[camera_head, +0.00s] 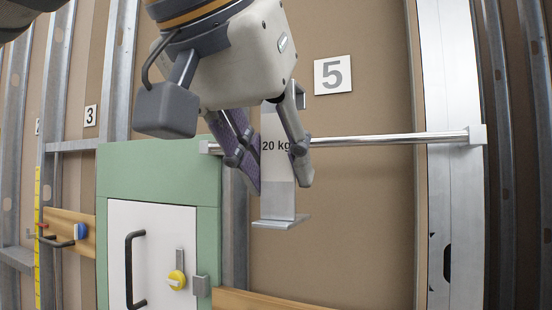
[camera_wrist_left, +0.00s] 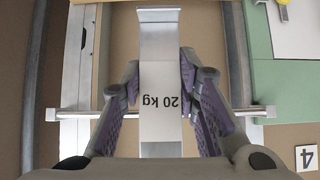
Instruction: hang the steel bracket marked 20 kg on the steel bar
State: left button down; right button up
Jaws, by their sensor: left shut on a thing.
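The steel bracket marked 20 kg (camera_head: 277,195) is an upright flat plate with a foot at its bottom and a hook at its top. My left gripper (camera_head: 276,165) is shut on its middle, one finger on each side of the label. The bracket also shows between the fingers in the left wrist view (camera_wrist_left: 160,75). The steel bar (camera_head: 390,138) runs horizontally across the wall between two end mounts. The bracket and fingers overlap the bar in the head view. My gripper hides part of the hook, and I cannot tell whether it touches the bar. My right gripper is not in view.
A white door (camera_head: 150,250) with a black handle and yellow knob sits in a green panel (camera_head: 160,165) at left. A sign 5 (camera_head: 333,75) is above the bar. A vertical metal stud (camera_head: 452,90) stands at right. The wall below the bar is mostly clear.

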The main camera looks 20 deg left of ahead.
pick_arm(q)
jog(key=w+f, duration=0.2)
jog(key=w, duration=1)
jog(key=shift+d+f, duration=0.2)
jog(key=shift+f, duration=0.15)
jog(key=c, duration=1.2)
grip_release()
jog(key=shift+o, duration=0.2)
